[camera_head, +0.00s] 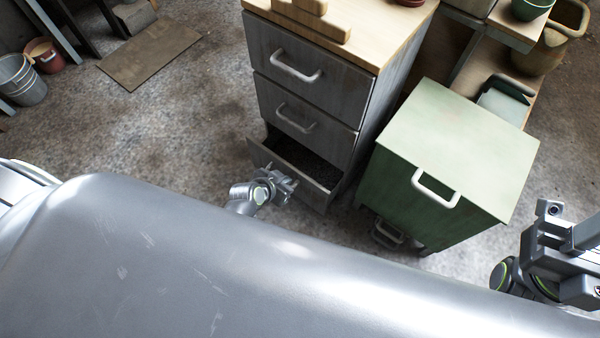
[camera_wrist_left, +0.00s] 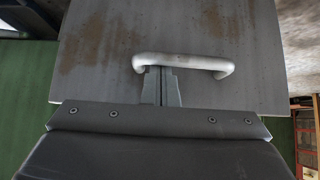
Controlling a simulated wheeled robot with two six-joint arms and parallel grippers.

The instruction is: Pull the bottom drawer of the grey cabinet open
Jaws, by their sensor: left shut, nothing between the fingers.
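The grey cabinet (camera_head: 312,75) stands at the upper middle of the head view, with three drawers. Its bottom drawer (camera_head: 312,189) is pulled part way out, and its dark inside shows behind the front panel. The two drawers above are closed. My left gripper (camera_head: 288,185) is at the outer face of the bottom drawer and hides its handle there. In the left wrist view the pale bar handle (camera_wrist_left: 200,63) crosses the grey drawer front (camera_wrist_left: 110,50). The left fingers are shut, with tips at the bar; I cannot tell whether they touch it.
A green cabinet (camera_head: 455,140) stands close on the right, with a white handle. Wooden blocks (camera_head: 313,17) lie on the grey cabinet's top. My right gripper (camera_head: 556,225) is at the right edge, its fingers unclear. The floor left of the cabinet is clear up to a flat board (camera_head: 150,52).

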